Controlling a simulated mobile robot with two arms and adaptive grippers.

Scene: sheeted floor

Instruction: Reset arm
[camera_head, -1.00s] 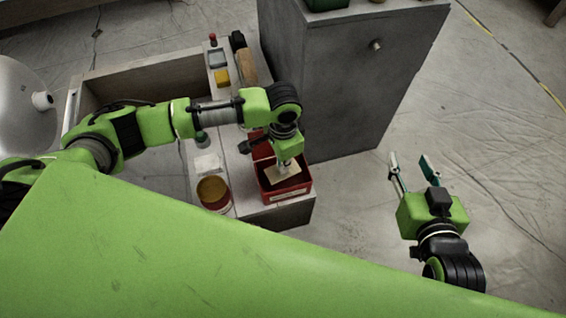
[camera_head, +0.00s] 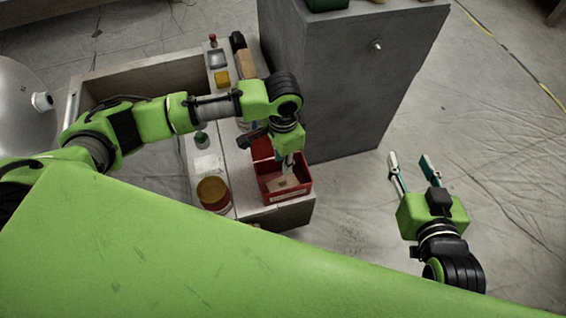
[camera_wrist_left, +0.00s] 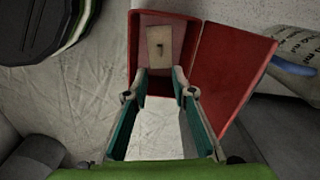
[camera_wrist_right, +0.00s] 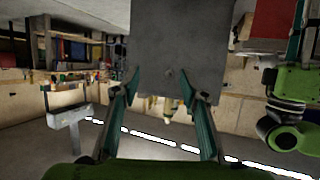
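My left gripper (camera_head: 288,165) is over the red box (camera_head: 296,194), which stands on the end of the low bench. In the left wrist view the left gripper (camera_wrist_left: 160,82) has its fingers apart with nothing between them. A tan block (camera_wrist_left: 160,47) with a small dark mark lies inside the red box (camera_wrist_left: 137,60), beyond the fingertips. The box's red lid (camera_wrist_left: 232,75) stands open to the right. My right gripper (camera_head: 410,160) is over bare floor at the right, with its fingers spread and empty. It also shows open in the right wrist view (camera_wrist_right: 160,85).
A tall grey cabinet (camera_head: 345,80) stands right behind the red box. A round tin (camera_head: 213,193), a yellow block (camera_head: 221,78) and other small items stand on the low bench (camera_head: 234,165). A white rounded object (camera_head: 20,105) is at the far left. The floor at the right is clear.

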